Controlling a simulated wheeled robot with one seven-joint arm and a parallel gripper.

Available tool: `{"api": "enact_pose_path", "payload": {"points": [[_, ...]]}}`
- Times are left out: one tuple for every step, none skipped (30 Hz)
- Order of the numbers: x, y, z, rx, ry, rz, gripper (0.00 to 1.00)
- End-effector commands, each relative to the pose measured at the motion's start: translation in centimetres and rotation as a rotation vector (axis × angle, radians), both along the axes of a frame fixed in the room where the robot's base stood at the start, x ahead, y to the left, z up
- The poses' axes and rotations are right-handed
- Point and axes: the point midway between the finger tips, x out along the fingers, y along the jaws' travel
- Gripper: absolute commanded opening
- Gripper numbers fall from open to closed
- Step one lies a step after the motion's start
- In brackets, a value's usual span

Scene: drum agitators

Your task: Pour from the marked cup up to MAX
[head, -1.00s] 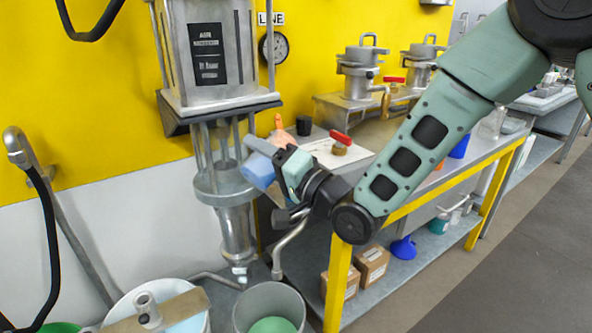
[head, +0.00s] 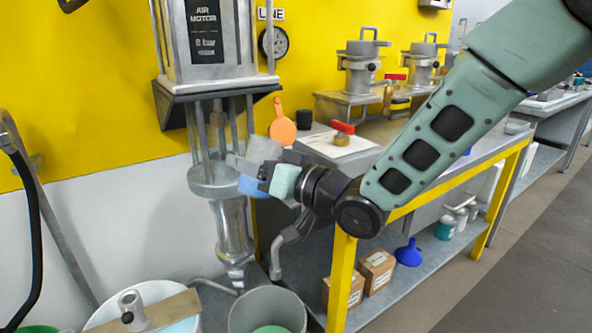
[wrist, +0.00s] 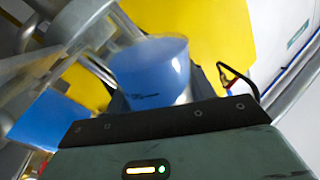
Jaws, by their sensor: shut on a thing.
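My gripper (head: 268,175) is shut on a translucent cup (head: 247,165) with blue liquid low in it. The cup looks tilted and is in front of the steel collar (head: 205,188) of the air-motor pump (head: 205,50); I cannot tell whether they touch. In the wrist view the blue-filled cup (wrist: 150,68) is between the dark finger edges, with a dark mark near its lower side that I cannot read. No MAX mark can be read in either view. The pump's lower tube (head: 230,225) runs down below the collar.
A steel bucket (head: 268,300) with green content and a white bucket (head: 150,295) with a metal bar across it stand below. A steel bench (head: 430,155) with yellow legs is at right, holding a red-handled valve (head: 342,132). An orange paddle-shaped thing (head: 282,128) is behind my gripper.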

Motion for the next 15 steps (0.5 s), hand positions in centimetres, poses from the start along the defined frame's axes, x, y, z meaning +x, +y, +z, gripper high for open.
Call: {"api": "enact_pose_path", "payload": {"points": [[-0.1,0.1,-1.3,-0.011,-0.014,0.001,0.27],[-0.2,0.1,-1.6,-0.019,-0.022,0.000,0.27],[-0.3,0.2,-2.1,-0.029,-0.033,0.000,0.27],[-0.3,0.3,-2.5,-0.036,-0.042,0.000,0.27],[-0.4,0.3,-2.8,-0.044,-0.050,0.000,0.27],[-0.6,0.6,-2.6,-0.070,-0.085,0.002,0.27],[-0.8,0.7,-2.6,-0.093,-0.112,0.002,0.27],[-0.9,0.8,-2.7,-0.114,-0.136,0.002,0.27],[-1.1,0.9,-2.7,-0.141,-0.167,0.001,0.27],[-1.2,1.0,-2.8,-0.159,-0.186,0.000,0.27],[-1.3,1.1,-2.9,-0.177,-0.206,0.000,0.27],[-1.4,1.2,-2.9,-0.196,-0.230,0.000,0.27],[-1.5,1.3,-3.0,-0.209,-0.244,0.000,0.27],[-1.5,1.3,-3.0,-0.222,-0.259,0.000,0.27],[-1.6,1.4,-3.0,-0.235,-0.274,0.000,0.27]]}}
